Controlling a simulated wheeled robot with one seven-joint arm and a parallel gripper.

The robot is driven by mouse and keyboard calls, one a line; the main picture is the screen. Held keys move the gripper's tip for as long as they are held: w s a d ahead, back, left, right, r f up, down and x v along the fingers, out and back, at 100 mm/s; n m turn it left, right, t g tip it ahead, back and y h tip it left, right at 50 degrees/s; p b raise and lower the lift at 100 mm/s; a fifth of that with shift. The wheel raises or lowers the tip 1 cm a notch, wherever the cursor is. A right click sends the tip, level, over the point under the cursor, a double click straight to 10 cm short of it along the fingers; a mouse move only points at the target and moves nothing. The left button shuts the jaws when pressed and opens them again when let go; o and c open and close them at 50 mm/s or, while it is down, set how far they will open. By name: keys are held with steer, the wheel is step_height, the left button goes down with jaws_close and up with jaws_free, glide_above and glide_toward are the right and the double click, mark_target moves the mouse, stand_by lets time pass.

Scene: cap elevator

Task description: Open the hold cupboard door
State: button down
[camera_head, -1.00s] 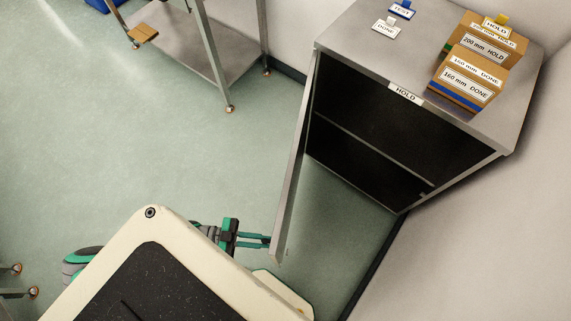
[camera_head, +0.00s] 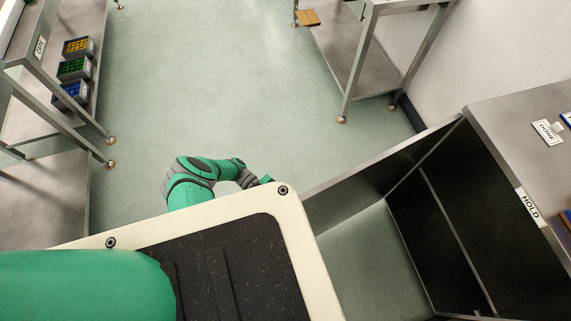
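The hold cupboard (camera_head: 500,130) stands at the right, with a grey top and a HOLD label (camera_head: 530,206) on its front edge. Its door (camera_head: 385,165) is swung wide open, reaching left from the hinge side at the cupboard's far front corner. The dark inside with a shelf edge shows. My green and grey arm (camera_head: 190,180) reaches past the far edge of my base, and its wrist end lies near the door's free end. My gripper's fingers are hidden behind the corner of my base, so I cannot tell whether they touch the door.
A steel table (camera_head: 378,50) stands beyond the door against the wall. A rack (camera_head: 20,65) with blue, green and yellow bins (camera_head: 75,68) is at the left. The green floor (camera_head: 230,90) between them is clear. A DONE sign (camera_head: 547,132) is on the cupboard top.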

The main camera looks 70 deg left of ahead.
steer(key=shift+a+f, duration=0.1)
steer(key=shift+s, duration=0.1)
steer(key=c, duration=1.9)
jaws_free()
steer(key=s+d+r, duration=0.7)
steer(key=d+r, duration=0.4)
steer(key=r, duration=0.2)
steer(key=shift+s+d, duration=0.35)
steer(key=shift+o, duration=0.5)
